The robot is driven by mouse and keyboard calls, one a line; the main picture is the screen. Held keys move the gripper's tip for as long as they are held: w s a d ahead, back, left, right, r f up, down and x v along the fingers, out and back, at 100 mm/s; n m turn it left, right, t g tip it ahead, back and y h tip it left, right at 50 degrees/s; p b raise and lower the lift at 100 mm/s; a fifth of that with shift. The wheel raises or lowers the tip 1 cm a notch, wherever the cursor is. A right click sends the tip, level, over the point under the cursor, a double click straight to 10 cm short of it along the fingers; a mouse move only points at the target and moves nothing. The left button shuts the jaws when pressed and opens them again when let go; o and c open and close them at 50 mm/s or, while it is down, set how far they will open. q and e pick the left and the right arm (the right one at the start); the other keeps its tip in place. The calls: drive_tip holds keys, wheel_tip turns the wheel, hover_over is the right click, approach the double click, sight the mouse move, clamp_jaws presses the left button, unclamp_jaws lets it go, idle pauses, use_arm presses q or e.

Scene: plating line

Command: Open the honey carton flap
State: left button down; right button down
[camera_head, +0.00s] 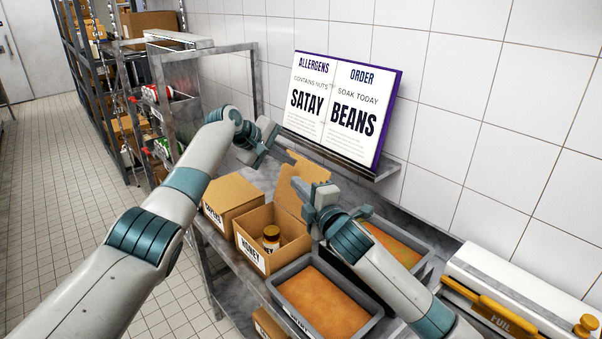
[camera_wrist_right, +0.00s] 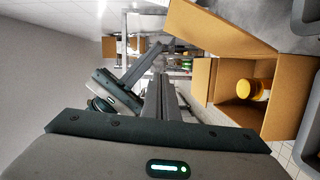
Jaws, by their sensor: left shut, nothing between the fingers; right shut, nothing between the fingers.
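The honey carton (camera_head: 250,252), a brown box lettered HONEY, stands open on the steel table. A jar with an amber lid (camera_head: 271,232) is inside. Its tall flap (camera_head: 300,180) stands raised at the back. In the right wrist view the carton's opening shows the jar (camera_wrist_right: 250,90), with the large flap (camera_wrist_right: 215,32) swung outward. My left gripper (camera_head: 264,148) is shut and empty, above and behind the carton. My right gripper (camera_head: 318,192) is shut and empty, in front of the flap's right side in the picture; contact cannot be told.
A closed carton (camera_head: 232,193) stands left of the honey carton. Grey trays with orange contents (camera_head: 322,300) lie to the right and front. A sign board (camera_head: 338,105) rests on a wall ledge behind. A foil dispenser (camera_head: 520,300) is at far right.

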sight(306, 170)
drive_tip(key=w+d, duration=0.1)
drive_tip(key=w, duration=0.6)
drive_tip(key=shift+w+f, duration=0.3)
drive_tip(key=shift+w, duration=0.05)
drive_tip(key=shift+w+d+f+m, duration=0.1)
drive_tip(key=shift+w+d+m, duration=0.35)
drive_tip(key=shift+d, duration=0.35)
use_arm(q)
drive_tip(key=c, duration=2)
unclamp_jaws()
